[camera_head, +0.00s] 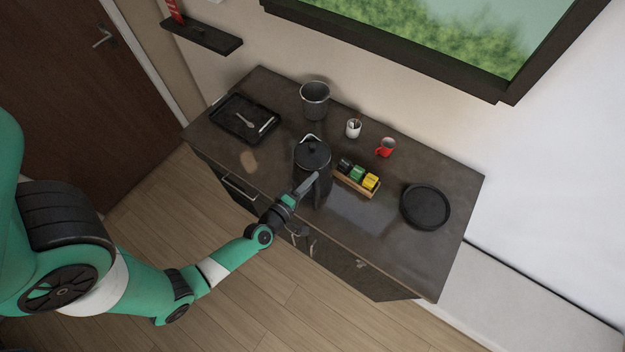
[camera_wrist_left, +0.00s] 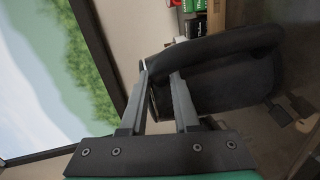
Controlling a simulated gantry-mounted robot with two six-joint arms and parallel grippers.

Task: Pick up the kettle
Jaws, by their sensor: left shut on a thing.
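The black kettle (camera_head: 313,158) stands near the front edge of the dark vanity top (camera_head: 285,165), left of the box of packets. Its lid with a knob faces up, and its handle is on the front side. My left gripper (camera_head: 307,186) reaches in from the front left and is shut on the kettle's handle. In the left wrist view the kettle's dark body (camera_wrist_left: 225,75) fills the upper right, next to my left gripper's fingers (camera_wrist_left: 162,75). I cannot tell whether the kettle's base touches the top. My right gripper is not in view.
A wooden box of colored packets (camera_head: 357,183) stands just right of the kettle. Behind are a dark bucket (camera_head: 315,100), a white cup (camera_head: 353,128) and a red mug (camera_head: 385,147). A black tray (camera_head: 245,119) lies left, a round black tray (camera_head: 425,206) right.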

